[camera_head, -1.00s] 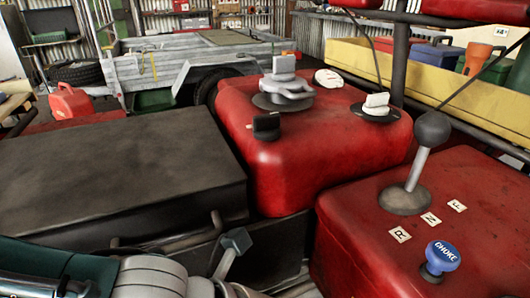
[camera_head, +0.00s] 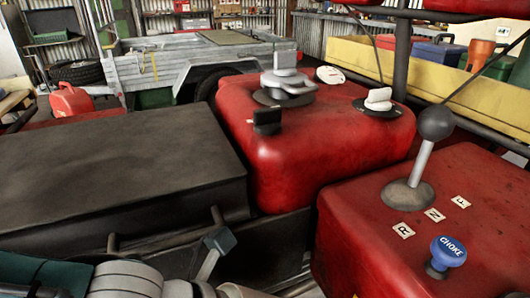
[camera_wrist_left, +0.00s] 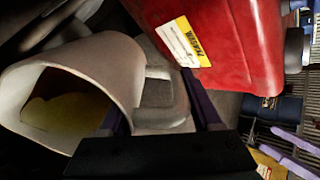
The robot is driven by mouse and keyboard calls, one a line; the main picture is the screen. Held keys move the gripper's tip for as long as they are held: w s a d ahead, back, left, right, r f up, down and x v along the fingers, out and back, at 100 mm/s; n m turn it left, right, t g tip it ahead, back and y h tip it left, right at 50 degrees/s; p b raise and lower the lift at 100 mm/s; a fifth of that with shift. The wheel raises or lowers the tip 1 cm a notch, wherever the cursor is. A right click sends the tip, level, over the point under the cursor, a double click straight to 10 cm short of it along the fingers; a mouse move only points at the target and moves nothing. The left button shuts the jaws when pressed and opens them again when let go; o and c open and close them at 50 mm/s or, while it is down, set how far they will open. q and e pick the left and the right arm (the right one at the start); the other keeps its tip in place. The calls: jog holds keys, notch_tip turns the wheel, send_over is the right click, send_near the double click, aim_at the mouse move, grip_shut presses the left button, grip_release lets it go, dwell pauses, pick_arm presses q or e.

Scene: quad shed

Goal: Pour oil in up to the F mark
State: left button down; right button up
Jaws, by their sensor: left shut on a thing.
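In the left wrist view, a pale grey, wide-mouthed container (camera_wrist_left: 128,83) lies tilted across the frame, with its mouth towards the left. Yellow liquid, which looks like oil (camera_wrist_left: 70,114), shows inside the mouth. My left gripper (camera_wrist_left: 162,112) is shut on the container, a dark finger on each side of its grey rear part. No F mark for an oil level or filler opening can be made out.
A red tank (camera_head: 310,150) stands beside a black seat (camera_head: 110,175). A gear lever (camera_head: 420,160) with R, N, F labels and a blue choke knob (camera_head: 447,253) rise from a red cover. A red body with a warning label (camera_wrist_left: 187,42) is close to the container.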

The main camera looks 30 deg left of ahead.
pick_arm(q)
jog(key=shift+s+a+t+h+b, duration=0.2)
jog(key=shift+t+h+b, duration=0.25)
jog(key=shift+b, duration=0.35)
jog(key=shift+s+d+r, duration=0.1)
jog(key=shift+d+r, duration=0.05)
jog(key=shift+d, duration=0.65)
jog(key=shift+d, duration=0.1)
jog(key=shift+s+r+h, duration=0.1)
jog(key=shift+r+h, duration=0.05)
jog(key=shift+h, duration=0.1)
dwell(0.4)
jog(key=shift+r+t, duration=0.3)
jog(key=shift+t, duration=0.05)
dwell(0.6)
jog(key=shift+d+r+h+b, duration=0.15)
jog(key=shift+r+h+b, duration=0.05)
jog(key=shift+h+b, duration=0.2)
jog(key=shift+r, duration=0.15)
dwell(0.6)
jog(key=shift+a+r+t+h+p, duration=0.25)
jog(key=shift+r+t+p, duration=0.05)
jog(key=shift+r, duration=0.35)
jog(key=shift+a+r+t+h+p, duration=0.25)
jog(key=shift+r+t+p, duration=0.05)
jog(key=shift+r, duration=0.35)
dwell(0.6)
